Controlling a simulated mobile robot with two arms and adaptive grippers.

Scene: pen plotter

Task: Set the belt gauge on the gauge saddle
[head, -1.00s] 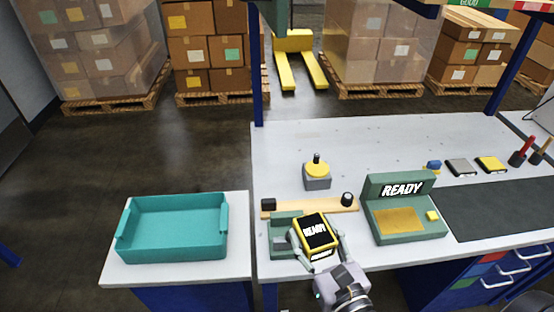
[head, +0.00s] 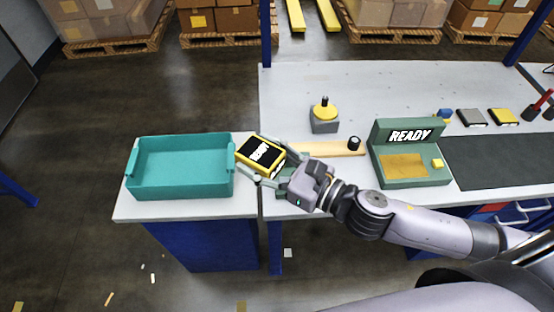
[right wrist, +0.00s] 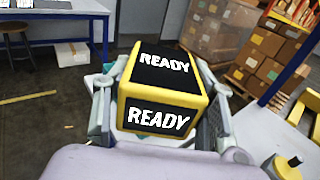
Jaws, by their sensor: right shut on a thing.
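The belt gauge is a yellow-edged black box reading READY (head: 262,152), held in my right gripper (head: 266,160). It is over the gap between the teal tray's stand and the workbench, just right of the tray. In the right wrist view the gauge (right wrist: 163,92) sits between the two fingers, with READY on two faces. My left gripper is not in view.
A teal tray (head: 182,190) stands empty on the white side table. The bench's back left is clear.

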